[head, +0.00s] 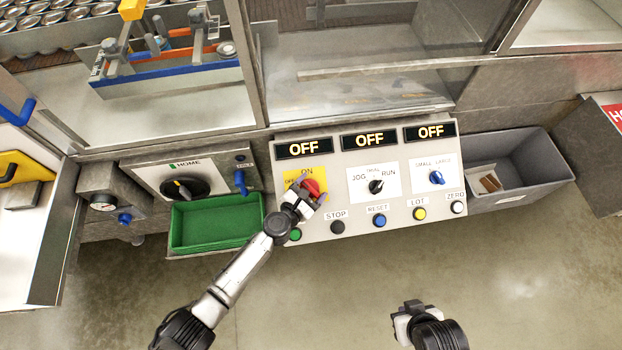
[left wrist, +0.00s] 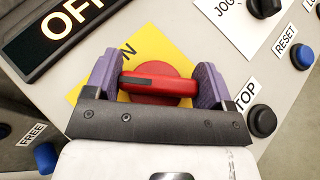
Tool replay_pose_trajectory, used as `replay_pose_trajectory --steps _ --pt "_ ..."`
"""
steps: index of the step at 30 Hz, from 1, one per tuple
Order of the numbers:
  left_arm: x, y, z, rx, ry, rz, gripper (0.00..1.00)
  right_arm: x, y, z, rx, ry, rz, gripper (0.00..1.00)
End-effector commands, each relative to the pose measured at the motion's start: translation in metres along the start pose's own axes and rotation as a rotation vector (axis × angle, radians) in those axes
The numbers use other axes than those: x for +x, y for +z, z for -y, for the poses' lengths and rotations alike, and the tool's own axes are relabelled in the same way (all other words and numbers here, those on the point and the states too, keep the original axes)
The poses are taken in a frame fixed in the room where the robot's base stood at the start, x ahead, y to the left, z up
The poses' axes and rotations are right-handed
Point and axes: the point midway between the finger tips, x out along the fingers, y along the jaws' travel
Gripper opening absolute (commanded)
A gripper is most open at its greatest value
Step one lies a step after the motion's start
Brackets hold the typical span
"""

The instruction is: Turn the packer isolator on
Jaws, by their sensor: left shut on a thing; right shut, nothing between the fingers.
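The packer isolator is a red rotary knob (head: 312,187) on a yellow plate (head: 291,174) at the left of the sloped control panel (head: 330,226). The plate carries the label ON at its top. My left gripper (head: 308,194) is shut on the red knob; in the left wrist view its purple fingers clasp both ends of the red handle (left wrist: 160,84). The handle lies crosswise between the fingers, with a dark stripe along it. The display (head: 303,148) above it reads OFF. My right gripper (head: 405,318) is shut and empty, low in front of the panel.
The panel also has a JOG/RUN selector (head: 376,186), a blue SMALL/LARGE selector (head: 437,177) and a row of push buttons, with STOP (head: 338,227) nearby. Two more displays read OFF. A green bin (head: 175,247) sits left, a grey bin (head: 545,184) right.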

Motion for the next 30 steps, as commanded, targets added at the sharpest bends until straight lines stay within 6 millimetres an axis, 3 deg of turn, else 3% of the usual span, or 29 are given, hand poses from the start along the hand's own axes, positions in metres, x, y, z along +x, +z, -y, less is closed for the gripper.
replay_pose_trajectory --steps 1,9,21,30 --pt "-0.001 0.005 -0.004 0.022 -0.037 -0.002 0.53 -0.012 -0.004 0.000 0.001 -0.001 0.000 0.00" --pt "0.000 0.003 -0.002 0.146 -0.252 0.000 0.53 -0.030 -0.010 0.000 0.005 -0.004 -0.001 0.00" --pt "0.000 0.001 0.001 0.285 -0.492 0.001 0.53 -0.037 -0.013 0.001 0.010 -0.008 -0.001 0.00" --pt "0.000 0.000 0.002 0.332 -0.575 0.002 0.53 -0.038 -0.013 0.001 0.009 -0.007 -0.001 0.00"
